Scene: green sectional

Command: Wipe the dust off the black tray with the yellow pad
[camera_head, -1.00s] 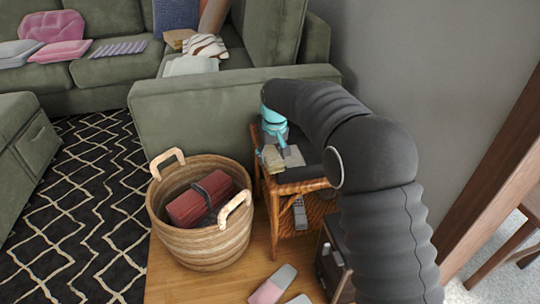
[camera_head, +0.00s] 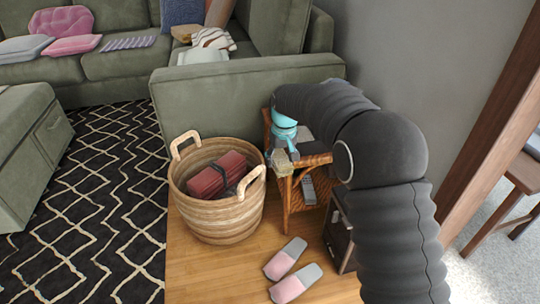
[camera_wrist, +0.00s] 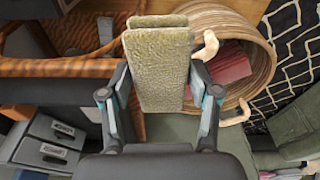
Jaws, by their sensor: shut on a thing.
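The yellow pad, a fuzzy dull-yellow block, is held between the two fingers of my gripper (camera_wrist: 160,92) in the wrist view (camera_wrist: 160,62). In the head view the pad (camera_head: 283,163) is at the front left corner of the wicker side table, below my gripper (camera_head: 281,150). The black tray (camera_wrist: 55,92) shows as a dark band left of the pad in the wrist view. In the head view my arm hides most of the tray. I cannot tell whether the pad touches the tray, nor make out the dust clearly.
A wicker side table (camera_head: 318,160) stands against the green sofa arm (camera_head: 220,105), with a remote (camera_head: 309,190) on its lower shelf. A woven basket (camera_head: 215,215) holding a red bundle (camera_head: 217,176) stands close left. Slippers (camera_head: 285,258) lie on the floor in front.

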